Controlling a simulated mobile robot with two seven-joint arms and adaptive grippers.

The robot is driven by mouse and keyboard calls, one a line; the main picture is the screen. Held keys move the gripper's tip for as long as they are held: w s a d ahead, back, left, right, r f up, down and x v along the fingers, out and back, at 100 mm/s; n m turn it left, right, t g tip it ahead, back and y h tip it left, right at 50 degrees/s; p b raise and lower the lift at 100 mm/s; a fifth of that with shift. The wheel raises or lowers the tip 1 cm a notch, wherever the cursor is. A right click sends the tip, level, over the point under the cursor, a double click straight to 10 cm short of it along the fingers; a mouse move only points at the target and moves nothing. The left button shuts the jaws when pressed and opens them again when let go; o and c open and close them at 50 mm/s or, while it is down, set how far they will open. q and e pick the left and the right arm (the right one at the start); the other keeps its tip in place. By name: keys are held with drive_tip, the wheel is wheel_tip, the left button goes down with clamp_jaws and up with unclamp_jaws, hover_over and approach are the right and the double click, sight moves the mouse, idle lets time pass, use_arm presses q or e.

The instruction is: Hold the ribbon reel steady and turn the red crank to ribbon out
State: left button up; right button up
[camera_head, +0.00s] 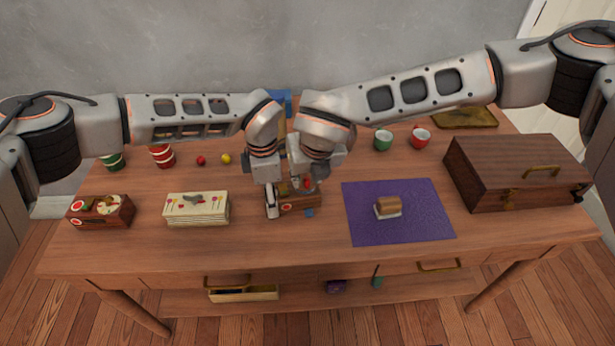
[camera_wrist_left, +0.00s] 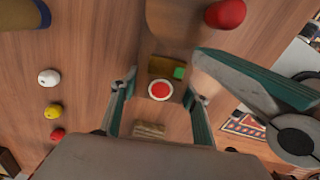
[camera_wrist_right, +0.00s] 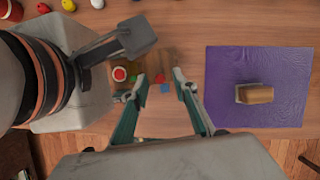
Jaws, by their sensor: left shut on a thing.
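The ribbon reel (camera_head: 300,203) is a small wooden box with a red-and-white disc near the table's middle. Its disc and a green patch show in the left wrist view (camera_wrist_left: 160,90). My left gripper (camera_head: 281,200) is around the box, one finger on each side, and shut on it. My right gripper (camera_head: 309,182) is above the reel's right side, its fingers apart. In the right wrist view a small red part, apparently the crank (camera_wrist_right: 143,82), lies by its left fingertip, and a blue piece (camera_wrist_right: 164,88) between the fingertips. The grippers partly hide the reel in the head view.
A patterned box (camera_head: 197,208) and another small wooden box (camera_head: 100,211) stand left. Cups (camera_head: 383,140) stand behind. The front table strip is clear.

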drive_tip(key=shift+w+f, duration=0.2)
drive_tip(key=shift+f, duration=0.25)
clamp_jaws()
drive_tip(key=n, duration=0.2)
drive_tip(key=d+n+g+y, duration=0.1)
drive_tip(key=n, duration=0.1)
drive_tip(key=n+y, duration=0.1)
drive_tip(key=n, duration=0.1)
drive_tip(key=shift+w+d, duration=0.2)
drive_tip(key=shift+w, duration=0.1)
drive_tip(key=n, duration=0.1)
drive_tip(key=n+g, duration=0.1)
drive_tip(key=n, duration=0.1)
drive_tip(key=w+n+g+y, duration=0.1)
drive_tip(key=n, duration=0.1)
drive_tip(key=shift+d, duration=0.35)
drive_tip(key=n+g, duration=0.1)
drive_tip(key=n, duration=0.2)
drive_tip(key=w+n+g, duration=0.1)
drive_tip(key=n, duration=0.1)
drive_tip(key=shift+w+d+n+y, duration=0.1)
drive_tip(key=shift+w+n+y, duration=0.1)
drive_tip(key=shift+n+y, duration=0.15)
